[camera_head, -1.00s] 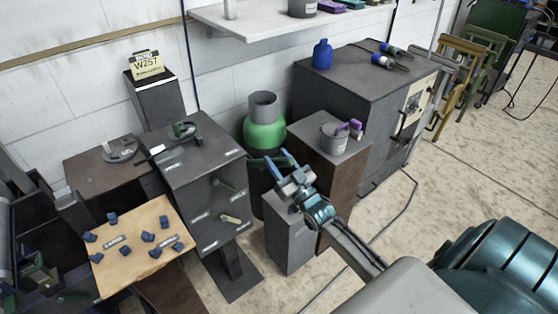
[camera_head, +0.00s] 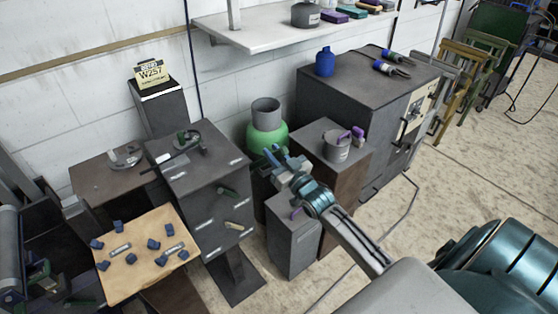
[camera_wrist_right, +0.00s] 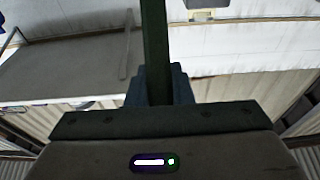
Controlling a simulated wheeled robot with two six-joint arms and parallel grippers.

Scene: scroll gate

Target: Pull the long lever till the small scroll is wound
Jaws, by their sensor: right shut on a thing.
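My right gripper (camera_head: 274,156) is shut on a dark green bar, which looks like the long lever, beside the grey cabinet (camera_head: 200,185). In the right wrist view the bar (camera_wrist_right: 155,45) stands upright between the fingers (camera_wrist_right: 158,88). A dark rod with a green part (camera_head: 186,142) lies across the cabinet top and sticks out past its left edge. Two short handles, one green (camera_head: 228,191) and one tan (camera_head: 238,226), are on the cabinet front. I cannot make out which part is the small scroll.
A green tank (camera_head: 268,138) stands just behind the gripper. A grey box (camera_head: 293,240) and a brown stand with a grey pot (camera_head: 337,147) are close to the right arm. A tan board (camera_head: 140,265) with several blue blocks is at front left.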

